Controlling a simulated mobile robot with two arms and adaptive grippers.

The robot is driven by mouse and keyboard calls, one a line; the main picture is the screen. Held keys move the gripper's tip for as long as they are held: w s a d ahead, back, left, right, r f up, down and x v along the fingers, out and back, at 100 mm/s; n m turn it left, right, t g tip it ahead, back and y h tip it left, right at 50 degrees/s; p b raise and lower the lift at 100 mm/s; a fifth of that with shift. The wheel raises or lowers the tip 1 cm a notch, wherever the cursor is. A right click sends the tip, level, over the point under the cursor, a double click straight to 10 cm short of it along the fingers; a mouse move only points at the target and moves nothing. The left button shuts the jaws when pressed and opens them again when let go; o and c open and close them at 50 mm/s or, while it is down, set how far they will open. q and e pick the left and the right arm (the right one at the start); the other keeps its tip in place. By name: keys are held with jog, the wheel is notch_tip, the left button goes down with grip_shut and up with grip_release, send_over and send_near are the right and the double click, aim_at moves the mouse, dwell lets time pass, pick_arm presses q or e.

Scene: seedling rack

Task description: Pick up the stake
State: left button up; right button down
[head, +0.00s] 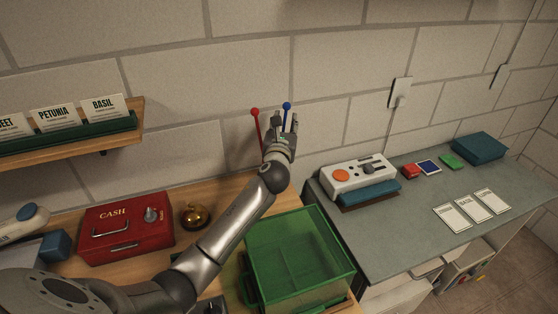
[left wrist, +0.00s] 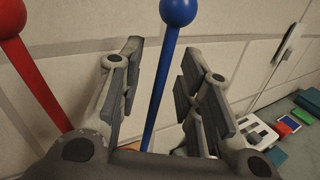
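There are two stakes with round heads, one blue and one red. The blue stake (head: 287,106) stands at the wall behind the counter, and in the left wrist view its blue shaft (left wrist: 164,75) rises between my fingers. The red stake (head: 256,125) leans to its left; in the left wrist view it (left wrist: 33,68) is outside my fingers on the left. My left gripper (head: 282,133) is open around the blue stake, with gaps on both sides of the shaft. The stakes' lower ends are hidden. My right gripper is not in view.
A green translucent bin (head: 298,258) stands below my left arm. A red cash box (head: 125,233) and a brass bell (head: 194,216) are to the left. A control box (head: 358,176) sits on the grey counter (head: 410,225) at right. A wooden shelf (head: 70,152) juts out at left.

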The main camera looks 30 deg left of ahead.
pick_arm(q)
grip_shut()
jog(key=shift+r, duration=0.1)
